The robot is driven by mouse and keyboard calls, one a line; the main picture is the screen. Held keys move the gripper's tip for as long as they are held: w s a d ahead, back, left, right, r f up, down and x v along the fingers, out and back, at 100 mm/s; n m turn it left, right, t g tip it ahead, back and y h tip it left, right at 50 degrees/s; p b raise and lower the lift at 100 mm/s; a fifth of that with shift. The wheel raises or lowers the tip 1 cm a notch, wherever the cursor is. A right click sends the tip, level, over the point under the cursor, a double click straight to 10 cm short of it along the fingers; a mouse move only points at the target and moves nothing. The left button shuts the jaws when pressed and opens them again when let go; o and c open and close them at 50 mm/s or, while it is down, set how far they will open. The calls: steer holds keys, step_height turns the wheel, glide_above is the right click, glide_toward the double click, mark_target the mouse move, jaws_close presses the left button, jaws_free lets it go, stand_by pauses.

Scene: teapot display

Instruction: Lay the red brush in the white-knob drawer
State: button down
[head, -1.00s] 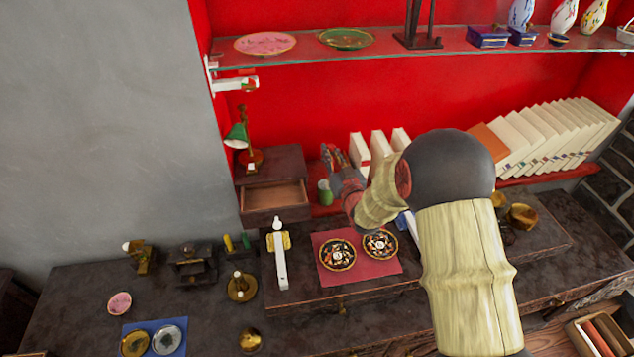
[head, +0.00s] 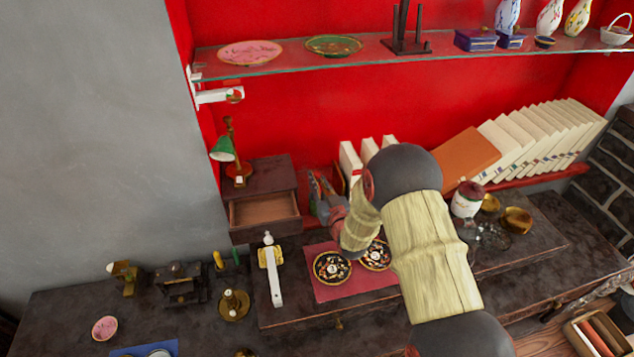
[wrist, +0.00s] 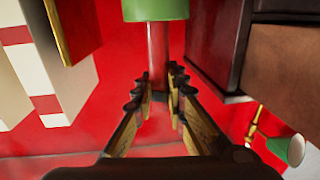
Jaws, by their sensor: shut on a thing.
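My gripper (head: 322,195) is at the back of the desk, right of a small dark drawer cabinet. In the wrist view, my gripper (wrist: 158,95) is shut on a red shaft (wrist: 157,55), which I take to be the red brush. A green cylinder (wrist: 155,8) sits at the shaft's far end. I cannot tell whether the brush stands in it or is clear of it. The drawer (head: 264,211) is pulled open and looks empty. A white tip (head: 268,238) shows just below its front; I cannot tell if it is the knob.
A white-handled brass piece (head: 274,280) stands before the drawer. Two patterned plates lie on a red mat (head: 325,289). White books (head: 350,160) stand behind my gripper. A green lamp (head: 222,149) stands on the cabinet. A glass shelf (head: 380,52) runs above.

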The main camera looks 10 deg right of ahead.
steer(key=shift+f, duration=0.15)
steer(key=c, duration=1.8)
jaws_free()
steer(key=shift+c, duration=0.2)
steer(key=shift+o, duration=0.2)
